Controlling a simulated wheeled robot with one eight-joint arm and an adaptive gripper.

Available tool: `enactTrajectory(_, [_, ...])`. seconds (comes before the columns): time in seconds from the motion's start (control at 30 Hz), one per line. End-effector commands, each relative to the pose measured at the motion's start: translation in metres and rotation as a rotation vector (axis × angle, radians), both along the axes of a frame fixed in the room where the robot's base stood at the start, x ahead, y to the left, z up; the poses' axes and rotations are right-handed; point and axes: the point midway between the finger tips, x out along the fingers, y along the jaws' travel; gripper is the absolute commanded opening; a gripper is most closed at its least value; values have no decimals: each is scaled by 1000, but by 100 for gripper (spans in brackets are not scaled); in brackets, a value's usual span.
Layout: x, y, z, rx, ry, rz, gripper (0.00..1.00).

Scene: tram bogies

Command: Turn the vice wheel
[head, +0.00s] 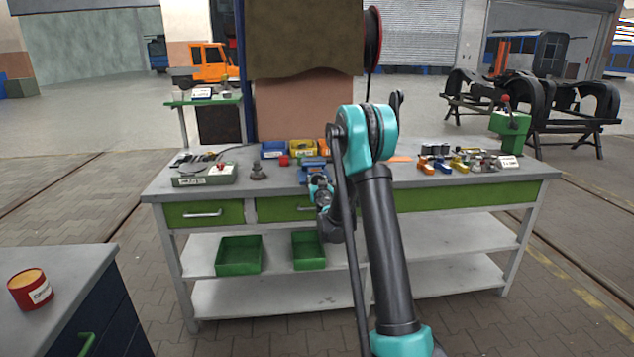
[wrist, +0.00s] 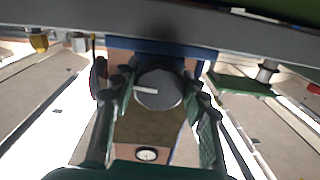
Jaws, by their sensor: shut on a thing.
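The blue vice (head: 313,165) stands at the front edge of the workbench, and its blue body also shows in the wrist view (wrist: 130,44). The vice wheel (wrist: 158,90) is a round dark grey disc with a white mark pointing left. My gripper (head: 320,182) is at the front of the vice, and in the head view it hides most of the wheel. In the wrist view the two fingers of my gripper (wrist: 160,82) lie on the left and right sides of the wheel, shut on its rim.
Green trays (head: 239,256) sit on the shelf below. A red can (head: 30,290) stands on the near-left cabinet.

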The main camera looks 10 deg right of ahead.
Motion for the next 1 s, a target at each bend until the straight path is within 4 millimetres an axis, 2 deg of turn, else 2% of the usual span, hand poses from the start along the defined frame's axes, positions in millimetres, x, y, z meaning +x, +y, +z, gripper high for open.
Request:
enactTrajectory(0.6, [0,-1,0,-552,0,0,16])
enactTrajectory(1.0, [0,-2,0,-748,0,0,16])
